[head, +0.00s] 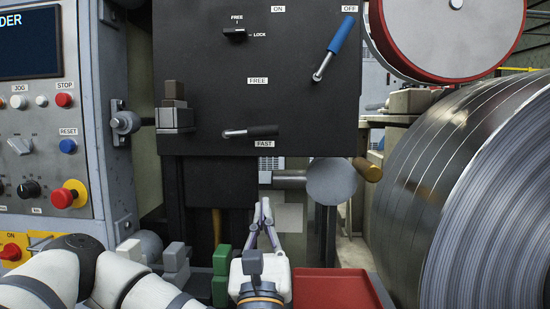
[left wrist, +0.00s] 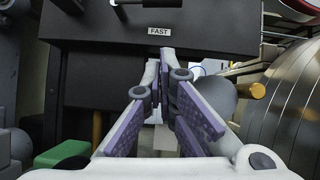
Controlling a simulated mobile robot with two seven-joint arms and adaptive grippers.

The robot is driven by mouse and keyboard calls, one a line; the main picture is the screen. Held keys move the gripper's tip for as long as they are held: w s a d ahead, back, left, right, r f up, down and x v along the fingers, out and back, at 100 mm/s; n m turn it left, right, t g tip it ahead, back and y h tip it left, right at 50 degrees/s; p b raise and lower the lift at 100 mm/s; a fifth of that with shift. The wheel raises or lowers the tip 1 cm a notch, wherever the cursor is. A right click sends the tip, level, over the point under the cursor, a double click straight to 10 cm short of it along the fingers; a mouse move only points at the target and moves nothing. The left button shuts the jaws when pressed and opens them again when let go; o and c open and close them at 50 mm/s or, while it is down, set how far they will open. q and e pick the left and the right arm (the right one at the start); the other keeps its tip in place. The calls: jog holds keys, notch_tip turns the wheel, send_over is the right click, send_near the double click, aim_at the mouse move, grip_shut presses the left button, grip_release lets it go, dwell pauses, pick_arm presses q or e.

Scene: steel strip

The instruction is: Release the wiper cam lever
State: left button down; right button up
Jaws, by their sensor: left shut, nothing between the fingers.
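A black-handled lever (head: 250,131) sits low on the dark panel (head: 200,80), between the FREE label (head: 258,81) above and the FAST label (head: 264,144) below. It lies nearly level, its pivot at the left, just above FAST. I take it as the wiper cam lever, though no label names it. In the left wrist view only part of it (left wrist: 135,3) shows at the top edge. My left gripper (head: 266,205) is shut and empty, below the panel and apart from the lever; its fingers (left wrist: 166,58) point up towards FAST. My right gripper is not in view.
A blue lever (head: 335,48) and a small FREE/LOCK knob (head: 234,34) sit higher on the panel. A grey round disc (head: 332,181) with a wooden-coloured knob (head: 367,169) stands right of my gripper. A large steel coil (head: 470,190) fills the right. A red tray (head: 335,290) lies below.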

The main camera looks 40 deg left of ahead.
aim_at(251, 132)
pick_arm(q)
jog(key=p+x, duration=0.1)
jog(key=x, duration=0.3)
jog(key=s+r+p+x, duration=0.1)
jog(key=p+x, duration=0.1)
jog(key=x, duration=0.2)
jog(key=r+p+x, duration=0.1)
jog(key=x, duration=0.4)
jog(key=shift+s+d+r, duration=0.1)
jog(key=shift+s+d, duration=0.15)
jog(key=shift+d, duration=0.1)
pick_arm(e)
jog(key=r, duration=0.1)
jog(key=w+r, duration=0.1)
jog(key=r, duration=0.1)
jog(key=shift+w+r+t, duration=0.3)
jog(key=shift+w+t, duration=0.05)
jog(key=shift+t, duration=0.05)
